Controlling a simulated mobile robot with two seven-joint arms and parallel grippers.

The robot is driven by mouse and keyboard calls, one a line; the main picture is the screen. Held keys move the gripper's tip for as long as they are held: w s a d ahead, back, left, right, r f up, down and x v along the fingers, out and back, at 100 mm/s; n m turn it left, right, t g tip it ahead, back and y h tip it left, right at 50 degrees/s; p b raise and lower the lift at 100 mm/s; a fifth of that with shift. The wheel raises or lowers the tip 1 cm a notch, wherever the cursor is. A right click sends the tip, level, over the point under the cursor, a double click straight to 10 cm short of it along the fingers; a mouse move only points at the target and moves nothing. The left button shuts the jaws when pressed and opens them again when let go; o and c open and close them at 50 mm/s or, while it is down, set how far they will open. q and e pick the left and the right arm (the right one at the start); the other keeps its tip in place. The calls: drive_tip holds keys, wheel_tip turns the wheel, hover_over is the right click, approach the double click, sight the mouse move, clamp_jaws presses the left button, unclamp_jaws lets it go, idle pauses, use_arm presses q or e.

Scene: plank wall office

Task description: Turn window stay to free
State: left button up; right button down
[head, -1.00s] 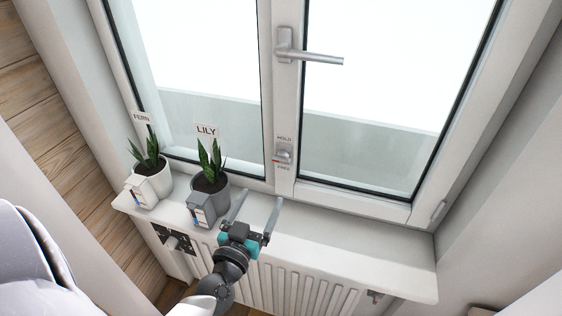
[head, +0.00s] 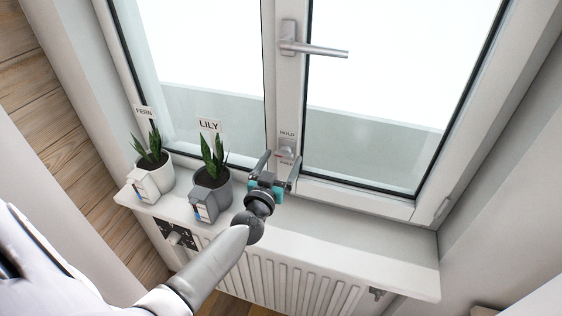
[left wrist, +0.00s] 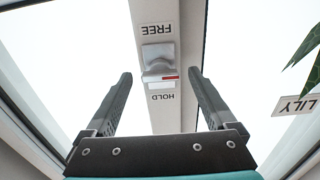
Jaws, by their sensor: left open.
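The window stay (head: 287,153) is a small grey knob on the white middle post of the window, between a HOLD label (head: 287,133) above and a FREE label below. In the left wrist view the stay (left wrist: 158,58) appears upside down, with a red mark at its HOLD-side edge. My left gripper (head: 279,165) is open and empty, just in front of the post, its fingers to either side of the stay. In the left wrist view the fingers (left wrist: 160,75) are apart and I see no contact with the knob. My right gripper is not in view.
A lily pot (head: 212,190) and a fern pot (head: 150,178) stand left of my left gripper on the white sill (head: 350,240). A window handle (head: 315,48) sticks out above the stay. A radiator (head: 290,285) is below. The sill's right part is clear.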

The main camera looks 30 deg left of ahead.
use_arm(q)
drive_tip(key=c, duration=1.4)
